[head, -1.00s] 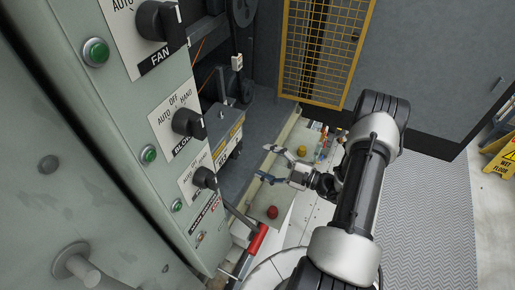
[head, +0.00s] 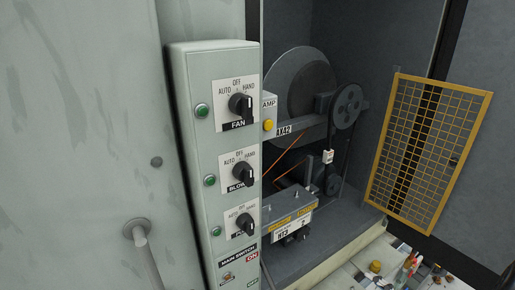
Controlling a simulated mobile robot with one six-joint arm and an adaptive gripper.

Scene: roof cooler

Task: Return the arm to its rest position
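My arm and my gripper are not in the head view, so I cannot see the arm's pose or whether the gripper holds anything. The grey-green control panel (head: 187,130) stands left of centre. It carries the FAN knob (head: 241,105), a second knob (head: 242,174) below it, and a third knob (head: 245,224) at the bottom. Each has a green button to its left.
Right of the panel is an open bay with a large wheel (head: 300,80), a pulley (head: 348,106) and a labelled box (head: 290,222). A yellow mesh guard (head: 427,150) hangs at the right. A round yellow item (head: 375,267) and several small tools (head: 408,270) lie at the bottom right.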

